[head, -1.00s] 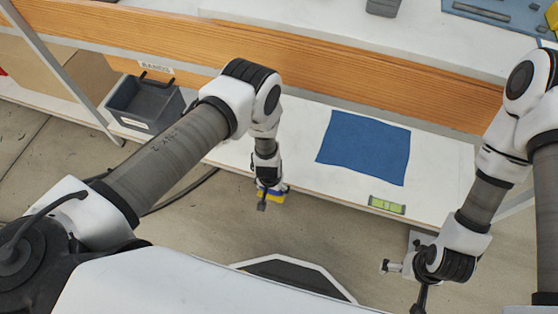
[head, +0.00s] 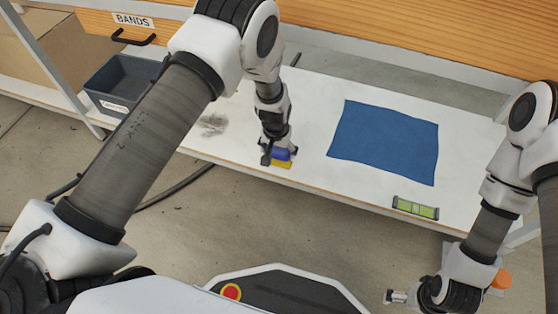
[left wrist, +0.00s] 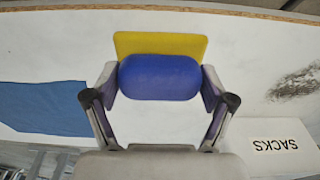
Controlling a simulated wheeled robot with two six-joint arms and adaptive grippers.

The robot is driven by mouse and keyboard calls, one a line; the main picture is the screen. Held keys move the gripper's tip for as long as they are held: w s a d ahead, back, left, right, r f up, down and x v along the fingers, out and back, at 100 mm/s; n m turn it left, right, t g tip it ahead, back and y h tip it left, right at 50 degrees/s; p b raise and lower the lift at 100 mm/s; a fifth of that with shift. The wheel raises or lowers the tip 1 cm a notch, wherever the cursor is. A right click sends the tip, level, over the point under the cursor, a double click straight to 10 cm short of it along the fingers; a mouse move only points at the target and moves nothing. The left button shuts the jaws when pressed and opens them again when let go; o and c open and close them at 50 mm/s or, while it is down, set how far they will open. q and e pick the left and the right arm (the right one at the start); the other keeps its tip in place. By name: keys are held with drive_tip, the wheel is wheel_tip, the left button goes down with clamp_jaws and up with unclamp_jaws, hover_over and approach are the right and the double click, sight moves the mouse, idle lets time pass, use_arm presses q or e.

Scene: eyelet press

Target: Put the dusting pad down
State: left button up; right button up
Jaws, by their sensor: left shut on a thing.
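The dusting pad is a block with a blue upper part and a yellow base; in the head view the pad (head: 281,157) is at the front edge of the white shelf. In the left wrist view the pad (left wrist: 160,77) sits between both fingers. My left gripper (head: 277,150) is shut on its blue part, fingers on either side; it also shows in the left wrist view (left wrist: 160,85). I cannot tell whether the pad touches the shelf. My right gripper (head: 392,297) is low at the right, away from the shelf; its jaw state is unclear.
The white shelf (head: 310,160) has a dark smudge (head: 212,125) left of the pad and a blue cloth (head: 385,143) to its right. A green level (head: 415,208) lies at the front edge. A grey bin (head: 122,85) stands left. A wooden front (head: 400,40) overhangs behind.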

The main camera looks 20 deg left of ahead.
sight(279, 149)
use_arm(q)
drive_tip(key=w, duration=0.1)
drive_tip(key=w+b, duration=0.1)
drive_tip(key=w+a+f, duration=0.1)
drive_tip(key=shift+w+b, duration=0.3)
drive_tip(key=shift+w, duration=0.05)
wheel_tip(279, 149, down, 3)
drive_tip(key=shift+b, duration=1.1)
drive_tip(key=shift+r, duration=0.2)
drive_tip(key=shift+c, duration=0.6)
drive_tip(key=shift+s+f, duration=0.1)
drive_tip(key=shift+f, duration=0.1)
drive_tip(key=o, duration=1.2)
drive_tip(key=shift+c, duration=0.2)
use_arm(e)
wheel_tip(279, 149, down, 4)
drive_tip(key=shift+w+f, duration=0.1)
drive_tip(key=shift+f, duration=0.15)
